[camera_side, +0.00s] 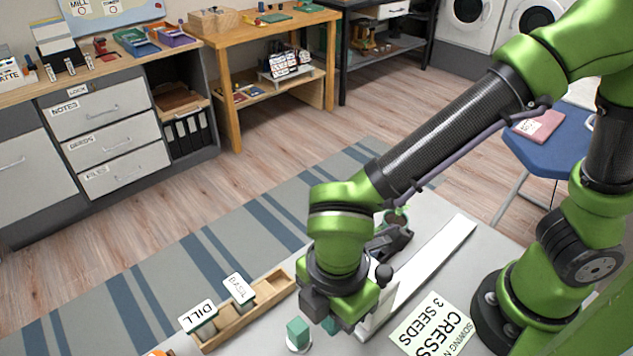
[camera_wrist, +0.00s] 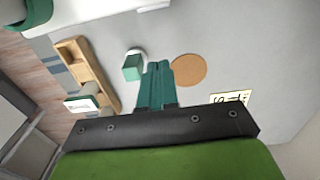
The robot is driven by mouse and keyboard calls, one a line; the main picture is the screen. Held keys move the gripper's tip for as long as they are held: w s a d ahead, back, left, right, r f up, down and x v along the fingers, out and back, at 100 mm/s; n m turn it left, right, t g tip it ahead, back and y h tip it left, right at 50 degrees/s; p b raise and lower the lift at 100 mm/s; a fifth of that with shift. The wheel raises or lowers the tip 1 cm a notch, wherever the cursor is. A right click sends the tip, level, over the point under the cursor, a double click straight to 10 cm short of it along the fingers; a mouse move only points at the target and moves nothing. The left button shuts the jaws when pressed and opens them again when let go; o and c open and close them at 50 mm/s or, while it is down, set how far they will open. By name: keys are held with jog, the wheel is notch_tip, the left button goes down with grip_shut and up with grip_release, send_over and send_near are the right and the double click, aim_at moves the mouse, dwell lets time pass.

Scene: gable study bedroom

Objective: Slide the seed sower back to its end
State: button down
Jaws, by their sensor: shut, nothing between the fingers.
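A long white track (camera_side: 438,255) runs across the grey table in the side view. What looks like the seed sower, a pale upright piece (camera_side: 376,318) with a dark round knob (camera_side: 384,273), stands at the track's near end, partly hidden by my wrist. My gripper (camera_side: 331,326) points down just left of it, and its teal fingers are mostly hidden there. In the wrist view my gripper (camera_wrist: 159,82) has its two teal fingers together, holding nothing. I cannot tell whether it touches the sower.
A teal block (camera_side: 298,331) stands on a white disc left of my gripper. A wooden rack (camera_side: 240,320) holds DILL and BASIL cards. A CRESS card (camera_side: 432,327) lies right of the track. A cork disc (camera_wrist: 188,70) shows beside my fingers. A dark device (camera_side: 388,242) stands behind.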

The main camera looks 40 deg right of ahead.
notch_tip(320, 180, up, 7)
dwell(0.7)
jog(key=shift+f, duration=0.15)
jog(key=w+d+r+m+t, duration=0.1)
jog(key=d+r+m+t, duration=0.1)
jog(key=d+m, duration=0.5)
jog(key=w+d+r+m+t+y, duration=0.1)
jog(key=w+d+r+m+t, duration=0.1)
jog(key=d+m, duration=0.5)
jog(key=w+d+r+m+t+y, duration=0.1)
jog(key=d+r+m+t, duration=0.2)
jog(key=d+m, duration=0.5)
jog(key=d+r, duration=0.1)
jog(key=d, duration=0.1)
jog(key=shift+w+d, duration=0.3)
jog(key=shift+d, duration=0.1)
